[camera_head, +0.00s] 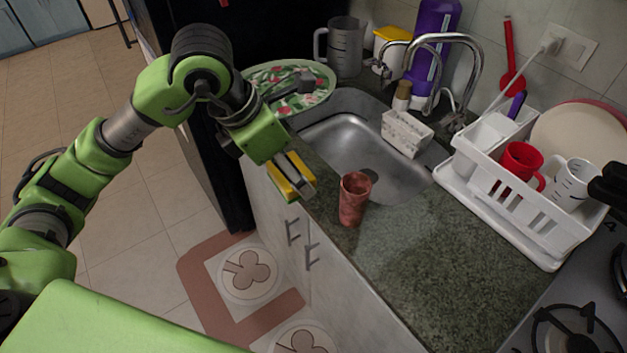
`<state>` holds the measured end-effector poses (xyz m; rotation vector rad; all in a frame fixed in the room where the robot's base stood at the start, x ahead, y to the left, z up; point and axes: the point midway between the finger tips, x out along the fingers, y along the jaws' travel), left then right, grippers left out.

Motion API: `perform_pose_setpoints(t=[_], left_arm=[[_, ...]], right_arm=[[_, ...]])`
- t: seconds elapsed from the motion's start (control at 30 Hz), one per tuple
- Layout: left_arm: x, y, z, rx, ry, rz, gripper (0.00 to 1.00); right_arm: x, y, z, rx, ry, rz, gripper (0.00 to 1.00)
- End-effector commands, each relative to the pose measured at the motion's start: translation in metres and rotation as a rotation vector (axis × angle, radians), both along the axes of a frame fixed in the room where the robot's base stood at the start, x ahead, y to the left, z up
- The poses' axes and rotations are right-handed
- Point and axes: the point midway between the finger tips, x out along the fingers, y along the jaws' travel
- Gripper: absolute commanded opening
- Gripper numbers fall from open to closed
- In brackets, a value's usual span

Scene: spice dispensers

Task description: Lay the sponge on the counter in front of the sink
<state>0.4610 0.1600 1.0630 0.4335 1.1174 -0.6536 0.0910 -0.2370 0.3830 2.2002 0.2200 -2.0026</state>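The yellow sponge (288,186) is between the fingers of my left gripper (292,176), which look shut on it. Grey finger parts cover some of it. The gripper points down at the counter's front edge, left of a reddish-brown cup. The sink (358,148) is a steel basin set in the dark green stone counter (425,262). The counter strip in front of the basin lies just right of the sponge. I cannot tell the sponge's exact height over the edge. I do not make out my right gripper.
The reddish-brown cup (354,199) stands upright on the counter's front strip. A white dish rack (535,207) with mugs stands right of the sink. A patterned plate (262,76) lies behind my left wrist. A dark shape (608,186) at the right edge is unclear.

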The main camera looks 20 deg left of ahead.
Motion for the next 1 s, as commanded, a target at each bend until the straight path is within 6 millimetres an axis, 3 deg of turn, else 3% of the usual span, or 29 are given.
perform_pose_setpoints(t=[0.17,0.3,0.53,0.7,1.0], left_arm=[[0.009,0.001,0.001,-0.001,0.005,0.079,0.45],[0.035,0.005,-0.009,-0.003,0.009,0.087,0.45],[0.090,0.011,-0.033,-0.002,0.009,0.083,0.45],[0.117,0.015,-0.067,-0.001,0.009,0.082,0.45],[0.139,0.017,-0.094,-0.001,0.005,0.079,0.45]], right_arm=[[-0.001,0.000,0.002,0.000,0.001,0.000,0.40],[-0.001,0.000,0.013,0.000,0.002,0.000,0.40],[-0.002,0.000,0.033,0.000,0.003,-0.001,0.40],[-0.002,0.001,0.044,0.001,0.003,-0.001,0.40],[-0.002,0.003,0.050,0.003,0.004,-0.002,0.40]])
